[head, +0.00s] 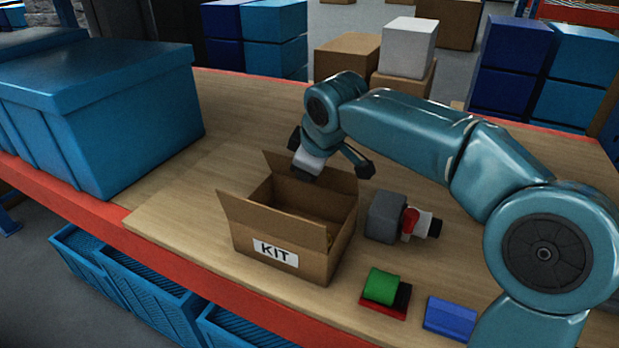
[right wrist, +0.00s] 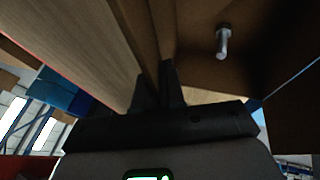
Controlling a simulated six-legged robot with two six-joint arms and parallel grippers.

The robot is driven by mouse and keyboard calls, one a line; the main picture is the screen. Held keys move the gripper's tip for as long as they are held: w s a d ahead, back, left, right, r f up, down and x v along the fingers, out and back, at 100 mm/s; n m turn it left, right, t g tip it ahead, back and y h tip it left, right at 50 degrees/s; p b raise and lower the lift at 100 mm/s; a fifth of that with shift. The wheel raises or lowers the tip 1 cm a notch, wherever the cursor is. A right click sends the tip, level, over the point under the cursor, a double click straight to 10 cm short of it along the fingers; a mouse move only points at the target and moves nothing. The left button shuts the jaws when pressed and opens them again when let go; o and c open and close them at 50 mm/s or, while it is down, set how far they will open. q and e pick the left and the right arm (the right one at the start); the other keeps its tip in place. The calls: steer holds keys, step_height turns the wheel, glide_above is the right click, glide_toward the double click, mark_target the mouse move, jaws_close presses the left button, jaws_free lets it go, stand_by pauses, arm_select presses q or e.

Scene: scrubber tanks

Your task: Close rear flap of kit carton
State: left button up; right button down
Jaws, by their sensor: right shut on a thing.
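The brown kit carton (head: 262,236), labelled KIT, stands on the wooden bench. Its front flap (head: 268,220) stands up. Its rear flap (head: 340,182) also stands up at the far side, partly hidden by my right gripper. My right gripper (head: 304,177) is at the rear flap, shut on its upper edge. In the right wrist view the two dark fingers (right wrist: 158,88) are close together on a brown panel. The carton's inside is mostly in shadow. My left gripper is not in view.
A grey block with a red and white part (head: 385,216) lies right of the carton. A green and red item (head: 381,288) and a blue block (head: 450,316) lie in front. A big blue bin (head: 110,120) stands left. A bolt (right wrist: 222,42) shows in the wrist view.

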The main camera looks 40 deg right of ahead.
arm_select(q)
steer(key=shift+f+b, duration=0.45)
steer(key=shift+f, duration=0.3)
arm_select(e)
steer(key=shift+a+f+h, duration=0.25)
steer(key=shift+f+h, duration=0.05)
